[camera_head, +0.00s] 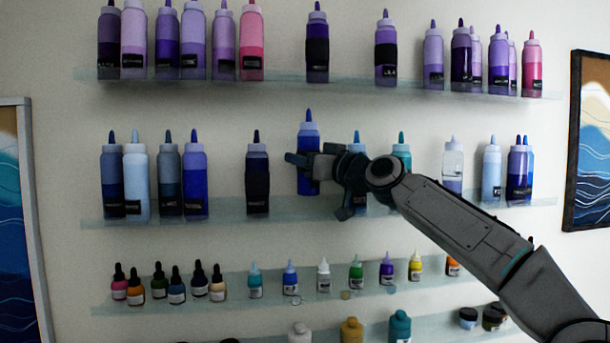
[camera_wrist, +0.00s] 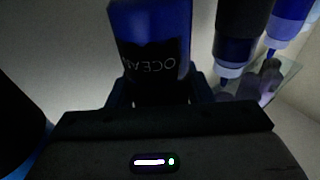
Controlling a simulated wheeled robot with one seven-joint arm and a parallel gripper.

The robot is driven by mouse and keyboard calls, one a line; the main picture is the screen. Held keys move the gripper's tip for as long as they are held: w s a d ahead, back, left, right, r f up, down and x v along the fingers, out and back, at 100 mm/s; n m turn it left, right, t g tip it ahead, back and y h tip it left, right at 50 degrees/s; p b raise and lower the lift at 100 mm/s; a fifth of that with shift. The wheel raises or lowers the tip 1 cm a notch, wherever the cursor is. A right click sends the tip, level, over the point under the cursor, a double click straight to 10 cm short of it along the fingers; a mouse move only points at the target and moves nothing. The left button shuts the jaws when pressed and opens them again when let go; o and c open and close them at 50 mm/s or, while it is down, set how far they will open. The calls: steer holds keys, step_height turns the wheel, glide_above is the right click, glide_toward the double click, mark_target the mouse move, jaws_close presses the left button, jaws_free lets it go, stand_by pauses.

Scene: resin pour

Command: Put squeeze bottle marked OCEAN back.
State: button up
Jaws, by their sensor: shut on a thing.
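The squeeze bottle marked OCEAN (camera_wrist: 150,42) is deep blue with a dark label; its lettering reads upside down in the wrist view. In the head view the blue bottle (camera_head: 308,132) is upright, at the middle shelf (camera_head: 280,214), with its base above the shelf surface. In the wrist view my gripper's fingers (camera_wrist: 170,92) stand on either side of the bottle. Part of the bottle's lower body is hidden by the gripper in the head view.
A dark navy bottle (camera_head: 257,180) stands left of the held bottle on the same shelf. A blue-tipped bottle (camera_head: 356,143) and a teal-tipped bottle (camera_head: 402,150) stand to the right, partly behind my arm. Shelf room shows between the navy bottle and my gripper.

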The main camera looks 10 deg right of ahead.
mark_target(305, 179)
steer(key=shift+f, duration=1.45)
steer(key=shift+w+f+p, duration=0.2)
steer(key=shift+f+p, duration=0.25)
steer(key=shift+p, duration=0.25)
steer(key=shift+a+f, duration=0.1)
steer(key=shift+f, duration=0.05)
steer(key=shift+f+b, duration=0.2)
steer(key=shift+b, duration=0.15)
steer(key=o, duration=0.9)
steer(key=shift+o, duration=0.2)
steer(key=shift+r, duration=0.1)
